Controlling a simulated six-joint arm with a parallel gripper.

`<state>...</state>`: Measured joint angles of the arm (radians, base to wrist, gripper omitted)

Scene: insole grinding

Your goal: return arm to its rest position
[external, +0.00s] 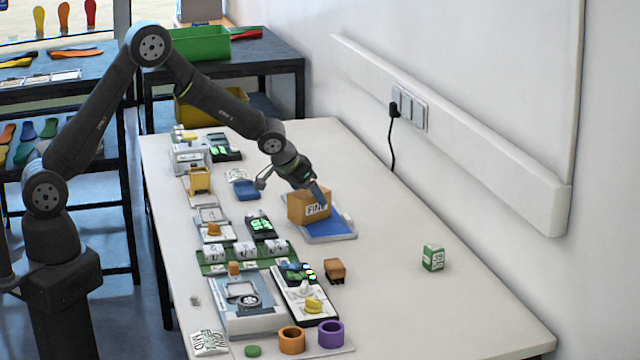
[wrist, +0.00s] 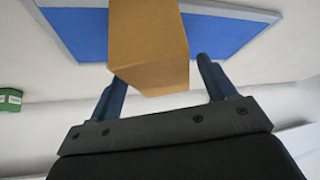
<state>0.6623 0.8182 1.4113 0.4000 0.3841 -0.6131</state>
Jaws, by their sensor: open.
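My gripper (external: 318,190) is at the brown cardboard box (external: 309,207) near the middle of the table. In the wrist view the two dark blue fingers of my gripper (wrist: 165,75) are spread apart. The brown box (wrist: 150,45) shows between and beyond them, with a gap visible at each side. The box stands on a blue pad with a light rim (external: 330,236), which also shows in the wrist view (wrist: 225,35). My arm reaches over the table from the left, bent high at the elbow.
A small green and white box (external: 432,257) stands alone at the right. Several devices, a small orange block (external: 335,268), an orange ring (external: 291,340) and a purple ring (external: 331,334) crowd the left and front. The table's (external: 400,310) right side is mostly clear, beside a wall.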

